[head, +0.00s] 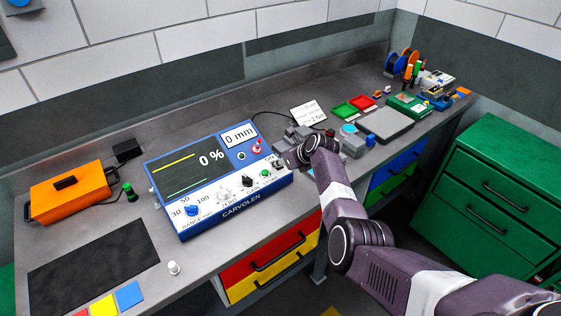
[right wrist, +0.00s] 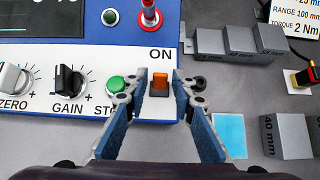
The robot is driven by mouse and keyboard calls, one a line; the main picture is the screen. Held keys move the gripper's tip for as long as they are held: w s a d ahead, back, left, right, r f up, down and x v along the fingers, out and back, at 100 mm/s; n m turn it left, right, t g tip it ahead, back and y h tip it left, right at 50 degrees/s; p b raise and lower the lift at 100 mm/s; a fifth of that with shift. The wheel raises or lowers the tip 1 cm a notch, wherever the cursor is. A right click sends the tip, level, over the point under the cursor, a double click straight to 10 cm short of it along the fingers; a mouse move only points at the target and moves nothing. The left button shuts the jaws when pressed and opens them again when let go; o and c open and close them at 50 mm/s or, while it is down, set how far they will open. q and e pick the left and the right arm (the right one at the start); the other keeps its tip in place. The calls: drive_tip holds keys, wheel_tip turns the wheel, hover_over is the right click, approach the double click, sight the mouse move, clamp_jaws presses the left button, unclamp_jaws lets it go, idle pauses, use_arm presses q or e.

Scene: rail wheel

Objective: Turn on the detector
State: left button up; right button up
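The detector (head: 215,178) is a blue box marked CARVOLEN, standing on the grey bench. Its dark screen (head: 195,165) reads 0 %, and a small panel (head: 240,134) reads 0 mm. In the right wrist view its front panel shows an orange switch (right wrist: 159,82) under the word ON, beside a green STOP button (right wrist: 116,84) and the black GAIN knob (right wrist: 69,81). My right gripper (right wrist: 160,98) is open and empty, its fingers on either side of the switch in that view. Contact cannot be told. In the head view my right gripper (head: 284,158) is at the detector's right end. My left gripper is not in view.
Grey step blocks (right wrist: 235,42) and a 40 mm block (right wrist: 286,135) stand right of the detector. An orange case (head: 70,192) and black mat (head: 92,262) lie to the left. Trays and spools fill the far right bench. A green cabinet (head: 490,190) stands at right.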

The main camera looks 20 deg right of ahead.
drive_tip(key=shift+o, duration=0.4)
drive_tip(key=shift+r, duration=0.1)
drive_tip(key=v, duration=1.1)
drive_tip(key=shift+s+d+r, duration=0.15)
drive_tip(key=shift+s+r, duration=0.1)
drive_tip(key=shift+s, duration=0.05)
